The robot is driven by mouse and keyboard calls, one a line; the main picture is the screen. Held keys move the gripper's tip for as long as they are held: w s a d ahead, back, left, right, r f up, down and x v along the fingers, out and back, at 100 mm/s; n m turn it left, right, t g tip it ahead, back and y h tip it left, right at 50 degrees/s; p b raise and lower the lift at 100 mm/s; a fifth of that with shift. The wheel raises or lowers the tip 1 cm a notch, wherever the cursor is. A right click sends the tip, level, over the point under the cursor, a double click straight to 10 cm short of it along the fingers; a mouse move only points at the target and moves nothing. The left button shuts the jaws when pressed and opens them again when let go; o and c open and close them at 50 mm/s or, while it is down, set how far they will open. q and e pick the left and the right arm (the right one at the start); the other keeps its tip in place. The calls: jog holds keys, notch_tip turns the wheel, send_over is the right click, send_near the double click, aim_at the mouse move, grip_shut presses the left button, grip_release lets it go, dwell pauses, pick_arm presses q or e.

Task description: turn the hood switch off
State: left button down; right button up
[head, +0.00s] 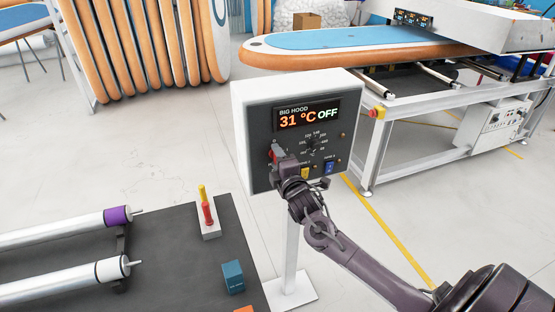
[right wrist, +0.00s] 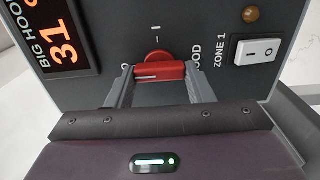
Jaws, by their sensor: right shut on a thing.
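The hood control box (head: 240,130) stands on a white post, and its display (head: 308,116) reads BIG HOOD, 31 °C, OFF. The red hood switch (head: 274,152) is at the left of the panel. In the right wrist view the red switch (right wrist: 160,72) lies between the fingertips, its white mark towards the display side and the printed I off to its side. My right gripper (head: 277,162) is shut on the switch handle; the wrist view shows both fingers of the gripper (right wrist: 160,80) at its ends. My left gripper is out of view.
A dark bench (head: 180,250) with rollers is at lower left. A large machine frame (head: 370,150) carrying a board stands behind right. Open floor lies at left.

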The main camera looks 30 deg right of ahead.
dwell(0.4)
jog(key=o, duration=1)
jog(key=shift+c, duration=0.2)
jog(key=b+v, duration=0.2)
jog(key=v, duration=0.5)
jog(key=shift+s, duration=0.4)
jog(key=shift+a, duration=0.1)
